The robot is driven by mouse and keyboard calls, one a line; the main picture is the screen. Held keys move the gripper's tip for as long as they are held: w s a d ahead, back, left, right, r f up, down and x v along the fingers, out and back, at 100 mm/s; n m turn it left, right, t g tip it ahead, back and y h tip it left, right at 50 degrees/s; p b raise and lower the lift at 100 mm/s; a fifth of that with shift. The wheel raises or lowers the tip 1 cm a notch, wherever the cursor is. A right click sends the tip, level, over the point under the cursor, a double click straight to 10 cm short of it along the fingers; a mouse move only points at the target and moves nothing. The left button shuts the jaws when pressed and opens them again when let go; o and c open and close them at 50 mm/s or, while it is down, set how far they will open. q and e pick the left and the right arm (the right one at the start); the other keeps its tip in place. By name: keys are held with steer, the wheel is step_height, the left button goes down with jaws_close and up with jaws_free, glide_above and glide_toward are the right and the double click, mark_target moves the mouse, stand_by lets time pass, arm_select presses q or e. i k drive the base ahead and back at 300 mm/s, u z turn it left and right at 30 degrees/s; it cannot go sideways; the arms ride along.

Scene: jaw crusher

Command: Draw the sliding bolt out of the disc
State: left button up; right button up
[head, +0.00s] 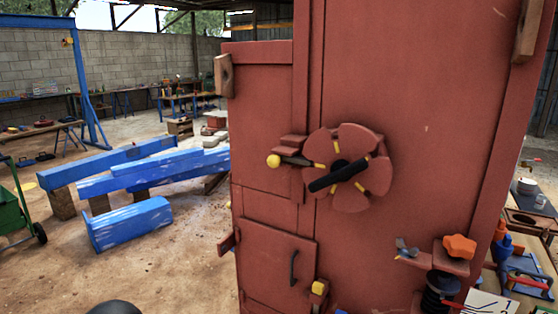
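The red notched disc (374,183) is mounted on the front of the tall red crusher housing (440,110). A black bar handle (338,176) lies across its middle, tilted up to the right, and short yellow marks show on it. The sliding bolt (291,161) is a dark rod with a yellow knob at its left end. It lies roughly level under a small red bracket (293,142), and its right end reaches the disc's left edge. How deep it sits there I cannot tell. Neither of my grippers shows in the head view.
Below the disc is a red hatch (272,250) with a dark handle and a yellow-ended latch (319,287). An orange knob (459,246) sits on a bracket at lower right. Blue beams (130,222) lie on the floor at left. A cluttered bench (535,235) stands at right.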

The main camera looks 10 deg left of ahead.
mark_target(273, 160)
steer(key=z, duration=0.05)
steer(key=i, duration=0.95)
steer(key=u, duration=0.1)
